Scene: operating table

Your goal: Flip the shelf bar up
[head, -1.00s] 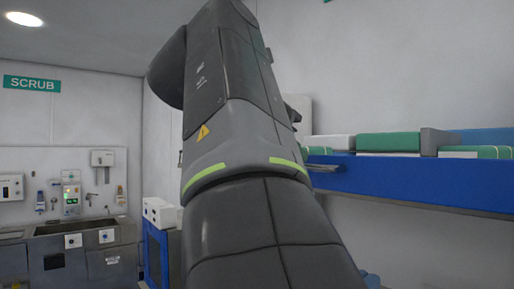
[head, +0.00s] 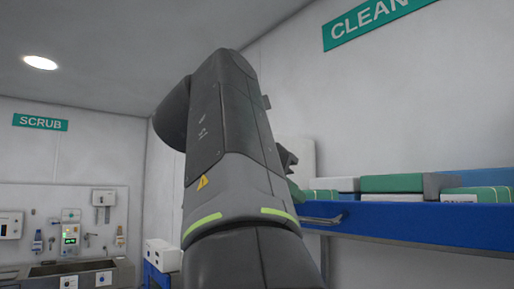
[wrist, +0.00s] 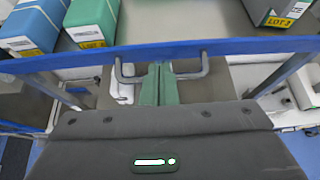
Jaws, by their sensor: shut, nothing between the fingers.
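The shelf bar (head: 420,222) is a long blue rail along the shelf front in the head view. In the wrist view the blue bar (wrist: 260,46) crosses the upper part of the picture. A grey U-shaped handle (wrist: 128,77) is fixed to it and also shows in the head view (head: 320,221). My gripper (wrist: 158,68) has green fingers, shut together with nothing between them. The fingers lie across the middle of the handle, with their tips near the bar. I cannot tell whether they touch it. In the head view my arm hides most of the gripper.
Green, blue and grey packs (head: 392,183) stand on the shelf behind the bar; labelled packs (wrist: 92,22) also show in the wrist view. A wall lies behind the shelf. A sink (head: 75,268) and a white box (head: 160,255) are at the left.

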